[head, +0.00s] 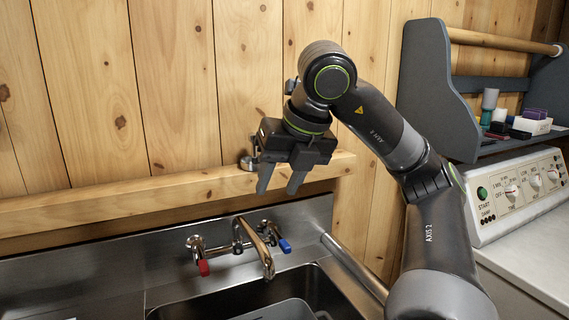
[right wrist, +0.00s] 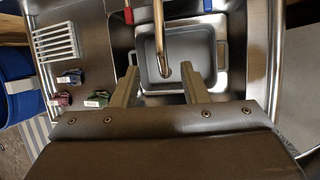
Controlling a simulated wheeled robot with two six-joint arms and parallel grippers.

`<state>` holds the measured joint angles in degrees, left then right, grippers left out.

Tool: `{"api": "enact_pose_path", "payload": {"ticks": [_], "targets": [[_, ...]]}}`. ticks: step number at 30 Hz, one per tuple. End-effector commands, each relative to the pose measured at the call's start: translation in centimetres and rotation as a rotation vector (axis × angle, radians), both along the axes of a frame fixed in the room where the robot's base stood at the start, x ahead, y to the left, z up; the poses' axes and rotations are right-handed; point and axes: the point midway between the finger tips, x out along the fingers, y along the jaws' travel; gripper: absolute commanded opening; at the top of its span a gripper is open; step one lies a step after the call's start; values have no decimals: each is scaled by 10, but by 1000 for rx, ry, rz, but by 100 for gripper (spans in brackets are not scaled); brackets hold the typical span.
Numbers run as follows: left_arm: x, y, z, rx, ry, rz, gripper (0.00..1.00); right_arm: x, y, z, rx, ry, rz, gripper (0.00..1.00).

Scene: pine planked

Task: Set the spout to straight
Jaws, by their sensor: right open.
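The metal spout (head: 255,245) comes out from the wall-mounted tap between a red-handled valve (head: 203,266) and a blue-handled valve (head: 284,245). In the head view it reaches forward and a little right over the sink, its end bent down. In the right wrist view the spout (right wrist: 159,35) runs down from the top edge, nearly in line with the picture, its tip above a grey tub. My right gripper (head: 279,190) is open and empty, above the spout and apart from it. Its fingers (right wrist: 160,90) show on either side below the spout tip. My left gripper is not in view.
The grey tub (right wrist: 205,75) sits in the sink basin. A white rack (right wrist: 55,42) and several small coloured items (right wrist: 70,77) lie on the left drainboard. A wooden ledge (head: 170,192) runs along the wall behind. A control panel (head: 515,195) stands at the right.

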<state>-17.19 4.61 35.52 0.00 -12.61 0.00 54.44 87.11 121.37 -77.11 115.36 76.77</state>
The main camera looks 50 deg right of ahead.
Motion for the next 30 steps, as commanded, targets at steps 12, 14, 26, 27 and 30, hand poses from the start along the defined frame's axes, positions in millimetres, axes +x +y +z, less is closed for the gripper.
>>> {"api": "enact_pose_path", "payload": {"ticks": [12,14,26,27,30], "targets": [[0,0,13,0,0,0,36,-11,0,22,0,1,-1,41],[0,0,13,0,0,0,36,-10,0,22,0,1,-1,41],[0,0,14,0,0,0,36,-10,0,23,0,1,-1,41],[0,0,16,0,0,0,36,-10,0,24,0,1,-1,41],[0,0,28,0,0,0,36,-10,0,37,0,1,-1,41]]}}
